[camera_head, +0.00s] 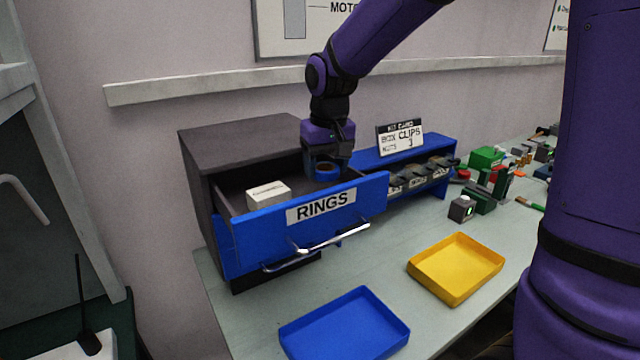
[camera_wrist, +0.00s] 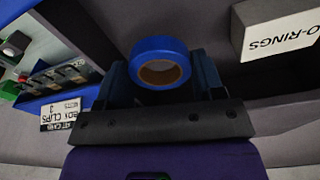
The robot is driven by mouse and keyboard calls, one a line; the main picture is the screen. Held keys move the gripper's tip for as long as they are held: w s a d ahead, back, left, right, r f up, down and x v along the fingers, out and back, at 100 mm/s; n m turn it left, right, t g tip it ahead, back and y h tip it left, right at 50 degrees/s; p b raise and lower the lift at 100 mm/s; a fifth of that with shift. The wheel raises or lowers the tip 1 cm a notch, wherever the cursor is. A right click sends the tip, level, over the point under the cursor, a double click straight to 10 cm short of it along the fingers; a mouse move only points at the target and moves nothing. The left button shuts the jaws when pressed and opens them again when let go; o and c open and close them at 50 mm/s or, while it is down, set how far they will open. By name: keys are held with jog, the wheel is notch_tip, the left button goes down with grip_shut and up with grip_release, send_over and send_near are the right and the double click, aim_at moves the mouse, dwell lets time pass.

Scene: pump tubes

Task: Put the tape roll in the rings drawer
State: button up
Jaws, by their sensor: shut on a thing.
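The blue tape roll (camera_head: 327,171) is between the fingers of my gripper (camera_head: 324,168), over the right part of the open RINGS drawer. In the wrist view the tape roll (camera_wrist: 160,64) shows its brown core, with a finger of my gripper (camera_wrist: 162,78) on each side. My gripper is shut on it. The RINGS drawer (camera_head: 249,243) has a blue front with a white label and a metal handle, and it is pulled out. I cannot tell whether the roll touches the drawer floor.
A white O-RINGS box (camera_head: 267,195) lies in the drawer's left part; it also shows in the wrist view (camera_wrist: 275,30). A blue clip rack (camera_head: 440,150) stands right of the drawer. A blue tray (camera_head: 345,325) and a yellow tray (camera_head: 456,268) are in front.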

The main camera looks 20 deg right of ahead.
aim_at(325, 184)
jog(key=shift+f, duration=2.2)
jog(key=o, duration=0.9)
jog(key=shift+f, duration=0.1)
jog(key=r, duration=0.4)
jog(key=s+r, duration=0.1)
jog(key=r, duration=0.7)
jog(key=shift+s, duration=0.25)
jog(key=shift+s+d+r, duration=0.15)
jog(key=shift+s+r, duration=0.1)
jog(key=shift+s, duration=0.1)
jog(key=shift+s+d+r+m+t, duration=0.1)
jog(key=shift+s+d+t, duration=0.75)
jog(key=shift+s, duration=3.05)
jog(key=shift+s+d+r+m+t, duration=0.1)
jog(key=shift+s+d+t, duration=0.75)
jog(key=shift+s, duration=3.1)
jog(key=shift+s+d+m+t, duration=0.1)
jog(key=shift+s+d+t, duration=0.2)
jog(key=shift+s+d, duration=2.35)
